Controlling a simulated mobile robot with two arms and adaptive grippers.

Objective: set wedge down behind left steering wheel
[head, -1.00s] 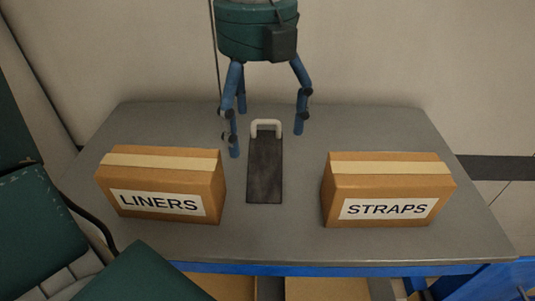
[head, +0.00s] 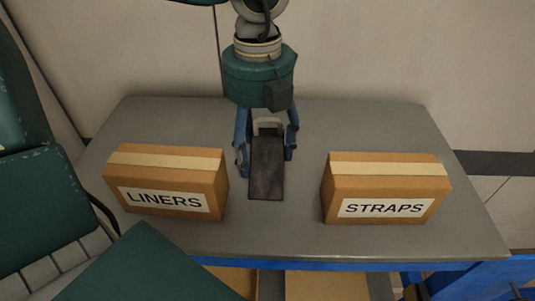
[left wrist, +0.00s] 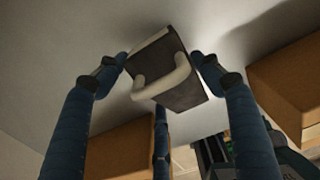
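The wedge (head: 266,168) is a dark, flat block with a pale handle at its far end. It lies on the grey table between two cartons. It also shows in the left wrist view (left wrist: 180,92), with its pale handle towards the camera. My left gripper (head: 266,157) reaches down from above over the handle end. Its blue fingers stand one on each side of the wedge, and in the left wrist view the fingertips (left wrist: 161,66) appear to press its sides. No steering wheel shows. My right gripper is out of view.
A carton marked LINERS (head: 166,171) stands left of the wedge, and one marked STRAPS (head: 387,178) stands to the right. The grey table (head: 290,235) is bare along its front and back right. A pale wall (head: 380,50) rises behind it.

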